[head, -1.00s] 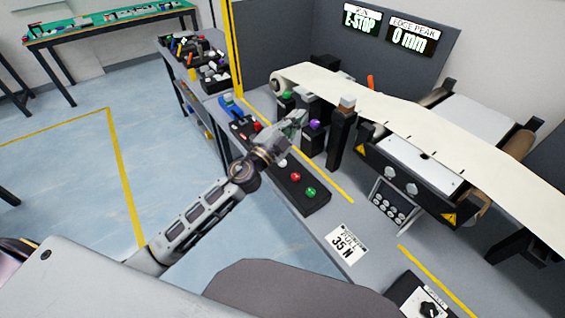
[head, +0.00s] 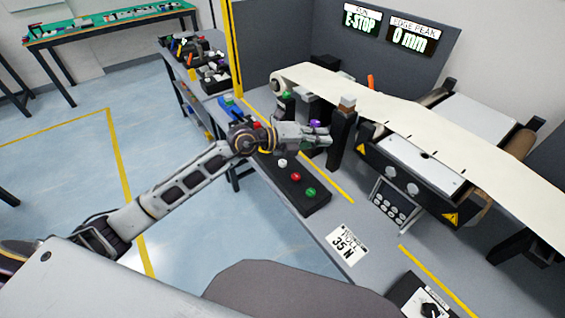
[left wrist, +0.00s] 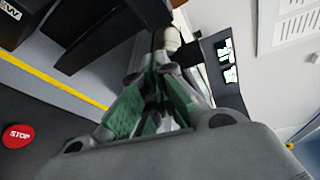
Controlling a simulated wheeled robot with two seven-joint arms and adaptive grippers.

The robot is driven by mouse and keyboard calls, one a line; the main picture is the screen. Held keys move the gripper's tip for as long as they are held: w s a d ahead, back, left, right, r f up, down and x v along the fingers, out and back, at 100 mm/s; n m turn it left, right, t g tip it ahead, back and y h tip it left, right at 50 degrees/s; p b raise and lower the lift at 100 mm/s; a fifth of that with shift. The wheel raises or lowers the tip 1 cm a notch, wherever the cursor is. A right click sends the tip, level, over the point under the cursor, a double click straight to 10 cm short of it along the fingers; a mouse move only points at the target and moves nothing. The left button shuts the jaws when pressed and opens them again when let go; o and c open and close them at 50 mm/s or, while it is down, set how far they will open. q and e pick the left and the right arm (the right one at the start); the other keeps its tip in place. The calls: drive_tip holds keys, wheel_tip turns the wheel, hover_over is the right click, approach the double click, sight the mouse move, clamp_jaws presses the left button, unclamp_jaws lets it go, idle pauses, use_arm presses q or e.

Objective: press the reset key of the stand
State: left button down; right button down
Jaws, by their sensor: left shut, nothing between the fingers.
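My left gripper (head: 322,138) is shut and empty. It reaches in from the left over the bench, its tips close to a dark block with a purple top (head: 315,124); I cannot tell whether they touch it. In the left wrist view its closed fingers (left wrist: 158,75) show green inner pads. A black key panel (head: 318,207) below the gripper carries a white key (head: 283,163), a red key (head: 295,176) and a green key (head: 311,192). A red STOP button (left wrist: 17,136) shows in the left wrist view. No reset label is readable. My right gripper is out of view.
A tall dark post (head: 341,140) stands just right of the gripper. The pale belt (head: 400,120) runs behind it. A display reads E-STOP (head: 362,22), another 0 mm (head: 410,38). A dial box (head: 422,300) sits at the near edge.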

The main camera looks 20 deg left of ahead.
use_arm(q)
drive_tip(key=w+a+f+y, duration=0.2)
drive_tip(key=a+y, duration=0.2)
drive_tip(key=a, duration=0.2)
drive_tip(key=w+a+f+y, duration=0.2)
drive_tip(key=a+f+y, duration=0.1)
drive_tip(key=a+y, duration=0.2)
drive_tip(key=shift+w+a+m+g, duration=0.3)
drive_tip(key=shift+w+a, duration=0.05)
drive_tip(key=shift+a, duration=0.9)
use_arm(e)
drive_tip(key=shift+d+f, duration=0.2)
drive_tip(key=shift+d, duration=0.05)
use_arm(q)
drive_tip(key=shift+f, duration=0.15)
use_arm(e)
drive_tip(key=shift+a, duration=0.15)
use_arm(q)
drive_tip(key=shift+f, duration=0.1)
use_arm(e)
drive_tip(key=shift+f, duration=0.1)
